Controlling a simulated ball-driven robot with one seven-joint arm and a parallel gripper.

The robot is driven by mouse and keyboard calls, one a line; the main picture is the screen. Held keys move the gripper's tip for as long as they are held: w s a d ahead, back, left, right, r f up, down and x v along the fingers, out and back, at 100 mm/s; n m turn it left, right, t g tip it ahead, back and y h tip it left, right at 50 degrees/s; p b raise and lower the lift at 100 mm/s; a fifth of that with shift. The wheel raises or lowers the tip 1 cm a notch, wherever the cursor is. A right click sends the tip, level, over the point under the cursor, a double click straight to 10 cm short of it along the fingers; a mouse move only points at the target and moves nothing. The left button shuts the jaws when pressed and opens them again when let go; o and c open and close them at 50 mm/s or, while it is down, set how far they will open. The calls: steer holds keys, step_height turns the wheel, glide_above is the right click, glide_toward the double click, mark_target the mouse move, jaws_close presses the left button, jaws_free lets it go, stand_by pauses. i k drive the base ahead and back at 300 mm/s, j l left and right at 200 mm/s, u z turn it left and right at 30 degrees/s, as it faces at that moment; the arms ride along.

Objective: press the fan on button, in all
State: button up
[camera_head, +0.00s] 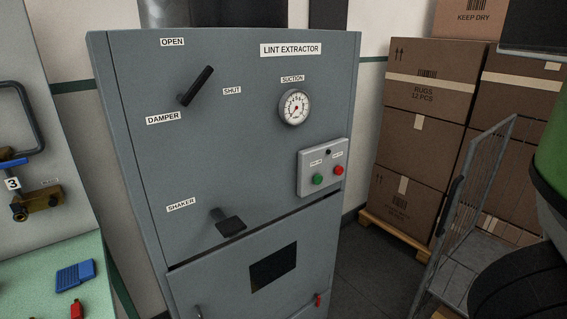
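The lint extractor (225,150) is a tall grey cabinet in the middle of the view. On its right side is a light switch box (322,166) with a green button (318,179) at left and a red button (339,170) at right. A small dark dot sits above them. The small labels over the buttons are too blurred to read, so I cannot tell from them which is fan on. My gripper is not in view.
The damper lever (195,86), suction gauge (294,107) and shaker handle (229,223) are on the same cabinet front. Stacked cartons (411,165) on a pallet and a grey wire trolley (470,205) stand at right. A green bench (60,285) is at lower left.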

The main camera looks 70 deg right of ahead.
mark_target(318, 178)
steer(key=z, duration=1.6)
